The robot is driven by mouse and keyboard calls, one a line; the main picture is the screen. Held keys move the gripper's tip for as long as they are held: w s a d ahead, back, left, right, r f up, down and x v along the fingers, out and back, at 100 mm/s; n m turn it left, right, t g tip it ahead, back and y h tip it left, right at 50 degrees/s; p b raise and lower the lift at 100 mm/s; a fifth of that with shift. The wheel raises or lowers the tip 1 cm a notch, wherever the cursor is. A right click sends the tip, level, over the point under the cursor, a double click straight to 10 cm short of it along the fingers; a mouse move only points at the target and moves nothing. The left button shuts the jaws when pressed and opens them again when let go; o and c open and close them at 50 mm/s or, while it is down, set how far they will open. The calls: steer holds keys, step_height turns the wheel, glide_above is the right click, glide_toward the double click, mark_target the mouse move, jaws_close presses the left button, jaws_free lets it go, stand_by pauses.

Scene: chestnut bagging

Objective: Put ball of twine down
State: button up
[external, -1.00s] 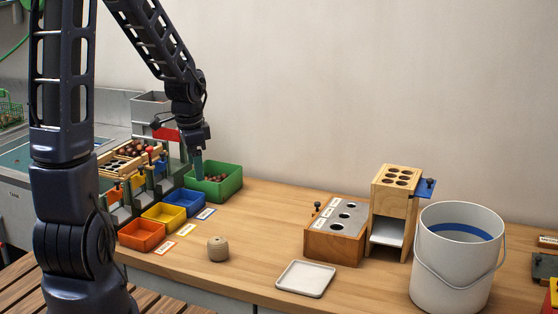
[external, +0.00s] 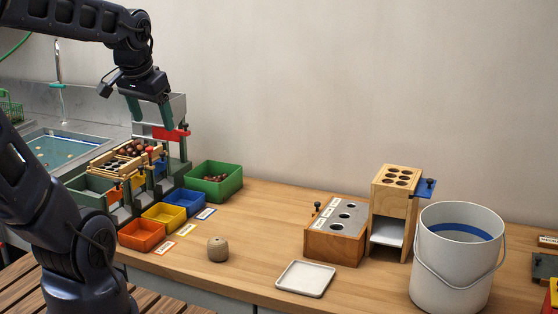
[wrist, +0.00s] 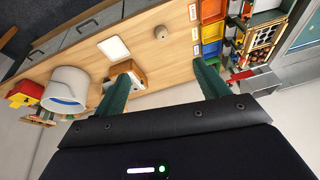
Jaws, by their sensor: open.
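The ball of twine (external: 218,249) is a small beige round thing standing on the wooden table (external: 262,228), to the right of the orange bin. It also shows in the wrist view (wrist: 161,32), clear of the fingers. My gripper (external: 151,120) is open and empty. It hangs in the air above the sorting rack at the left, well up and away from the twine. Its two green fingers stand wide apart in the wrist view (wrist: 160,88).
Orange (external: 141,234), yellow (external: 164,216), blue (external: 185,202) and green (external: 214,182) bins stand at the left, chestnuts in the green one. A white tray (external: 305,279), holed wooden blocks (external: 334,231) and a white bucket (external: 457,260) stand right. The table between is clear.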

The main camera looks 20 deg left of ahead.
steer(key=shift+n, duration=0.7)
steer(key=shift+s+r, duration=0.2)
steer(key=shift+s, duration=0.45)
steer(key=shift+s+r, duration=0.25)
steer(key=shift+s, duration=0.4)
steer(key=shift+s+r, duration=0.2)
steer(key=shift+s, duration=0.45)
